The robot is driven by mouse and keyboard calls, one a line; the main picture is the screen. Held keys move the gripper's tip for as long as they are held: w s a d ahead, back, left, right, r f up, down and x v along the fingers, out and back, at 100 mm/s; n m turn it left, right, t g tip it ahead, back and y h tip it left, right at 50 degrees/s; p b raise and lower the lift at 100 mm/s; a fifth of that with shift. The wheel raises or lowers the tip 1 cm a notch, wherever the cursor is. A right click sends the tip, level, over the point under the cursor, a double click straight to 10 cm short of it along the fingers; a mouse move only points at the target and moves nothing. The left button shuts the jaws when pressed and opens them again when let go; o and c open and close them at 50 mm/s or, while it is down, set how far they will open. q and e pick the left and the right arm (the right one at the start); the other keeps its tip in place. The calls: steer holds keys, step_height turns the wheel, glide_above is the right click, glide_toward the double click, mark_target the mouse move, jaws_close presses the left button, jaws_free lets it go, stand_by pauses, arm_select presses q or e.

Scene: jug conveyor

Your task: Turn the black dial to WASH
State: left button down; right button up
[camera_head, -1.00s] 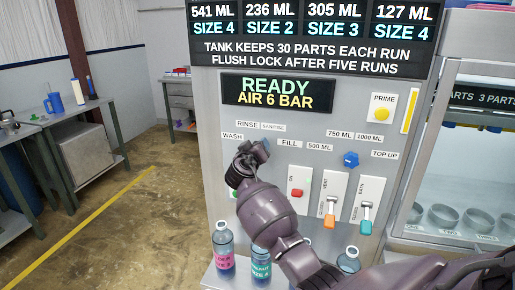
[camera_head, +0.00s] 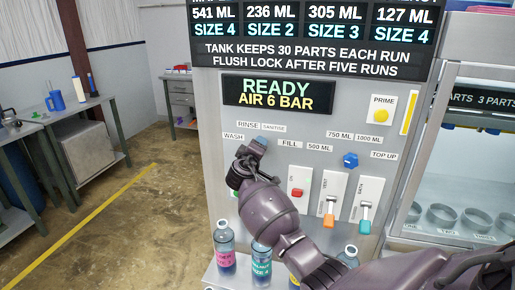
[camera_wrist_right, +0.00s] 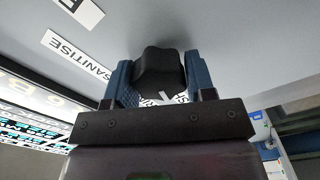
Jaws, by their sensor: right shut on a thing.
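The black dial (camera_wrist_right: 160,70) sits on the grey panel between the two blue fingers of my right gripper (camera_wrist_right: 158,85), which is shut on it in the wrist view. White marks show at the dial's near edge, but I cannot tell which label it points to. In the head view my right gripper (camera_head: 252,150) is against the panel and hides the dial. The WASH label (camera_head: 233,137) is just left of the gripper, with the RINSE label (camera_head: 247,125) above it. The SANITISE label (camera_wrist_right: 76,56) also shows in the wrist view. My left gripper is not in view.
Right of my arm are a red switch (camera_head: 297,193), an orange-tipped lever (camera_head: 329,220), a teal-tipped lever (camera_head: 365,226) and a blue knob (camera_head: 350,160). Bottles, including a pink-labelled one (camera_head: 225,258), stand below my arm. The floor to the left is clear.

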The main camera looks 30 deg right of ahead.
stand_by(0.3)
steer(key=o, duration=0.9)
steer(key=shift+o, duration=0.2)
steer(key=b+v, duration=0.1)
steer(key=v, duration=0.9)
steer(key=shift+s+a, duration=0.25)
steer(key=shift+s, duration=0.1)
